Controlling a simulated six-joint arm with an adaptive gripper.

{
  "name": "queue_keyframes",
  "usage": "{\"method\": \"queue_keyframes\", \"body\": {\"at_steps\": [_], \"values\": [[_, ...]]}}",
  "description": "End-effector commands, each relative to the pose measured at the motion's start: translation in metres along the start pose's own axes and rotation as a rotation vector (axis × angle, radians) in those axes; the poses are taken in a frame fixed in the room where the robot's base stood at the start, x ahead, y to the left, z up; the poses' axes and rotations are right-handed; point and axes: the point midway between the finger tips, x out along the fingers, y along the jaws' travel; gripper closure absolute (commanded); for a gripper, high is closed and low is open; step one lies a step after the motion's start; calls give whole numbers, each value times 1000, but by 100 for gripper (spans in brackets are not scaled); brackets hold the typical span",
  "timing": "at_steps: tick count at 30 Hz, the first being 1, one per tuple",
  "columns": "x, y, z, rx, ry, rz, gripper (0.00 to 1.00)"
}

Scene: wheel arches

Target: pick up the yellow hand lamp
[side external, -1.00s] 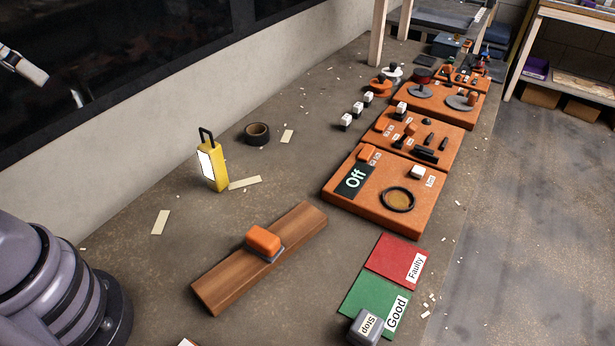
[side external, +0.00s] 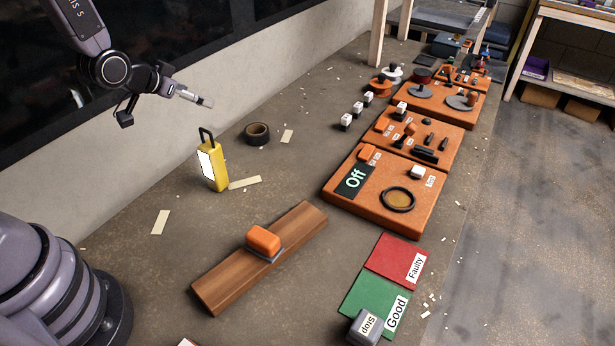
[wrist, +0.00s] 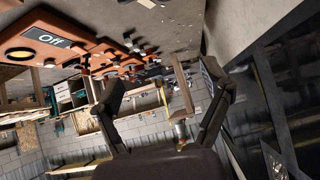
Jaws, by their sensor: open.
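The yellow hand lamp (side external: 218,170) stands upright on the bench in the side view, left of the middle. It has a white light panel on its left-facing side and a black loop handle on top. My gripper (side external: 160,106) hangs in the air above and to the left of the lamp, apart from it, near the wall. In the wrist view my gripper (wrist: 163,88) shows two spread dark fingers with nothing between them. I cannot make out the lamp in the wrist view.
A dark tape roll (side external: 257,133) lies behind the lamp, with a pale strip (side external: 244,182) beside its base. A wooden board (side external: 217,281) with an orange block (side external: 263,241) lies in front. Orange panels (side external: 349,208) stand to the right. The wall (side external: 140,165) runs behind.

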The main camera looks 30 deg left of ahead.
Motion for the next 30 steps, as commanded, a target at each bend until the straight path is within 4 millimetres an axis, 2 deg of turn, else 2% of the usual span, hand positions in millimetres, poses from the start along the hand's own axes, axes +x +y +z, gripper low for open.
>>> {"method": "queue_keyframes", "body": {"at_steps": [1, 3, 6, 10, 15, 21, 30], "values": [[20, 1, 19, -3, 10, 7, 22], [40, 3, 37, -5, 52, 15, 22], [61, 5, 65, -17, 113, 22, 22], [76, 10, 101, -40, 183, 27, 22], [80, 14, 138, -73, 257, 21, 22], [78, 16, 156, -93, 306, 12, 22], [108, 15, 145, -93, 317, 11, 22]]}}
